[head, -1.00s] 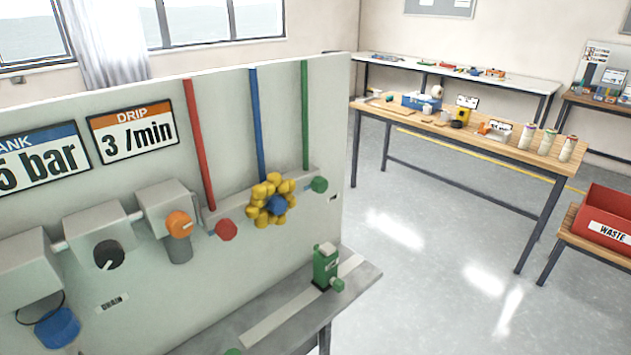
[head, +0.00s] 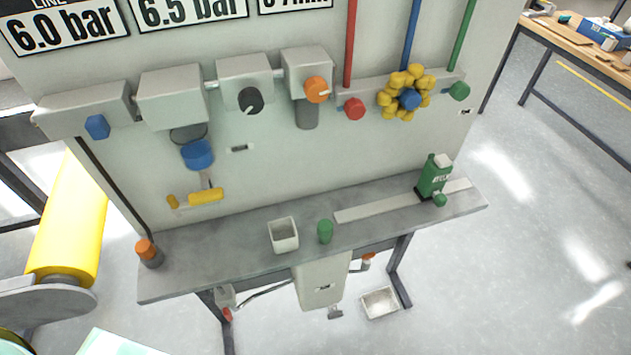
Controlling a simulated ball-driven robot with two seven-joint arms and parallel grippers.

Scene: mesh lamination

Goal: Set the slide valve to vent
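The grey panel (head: 290,170) carries a row of fittings above a grey shelf (head: 230,235). Low on the panel is a fitting with a yellow handle (head: 206,196) and a smaller yellow piece (head: 173,201) to its left; I cannot tell for certain whether this is the slide valve, and no vent marking is readable. Above it hangs a blue cup-like part (head: 197,154). Along the row are a blue knob (head: 97,127), a black knob (head: 251,100), an orange knob (head: 316,90) and a red knob (head: 354,108). Neither of my grippers is in view.
A large yellow cylinder (head: 68,220) is at the left. A wooden table (head: 583,63) stands back right, with clear floor before it.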

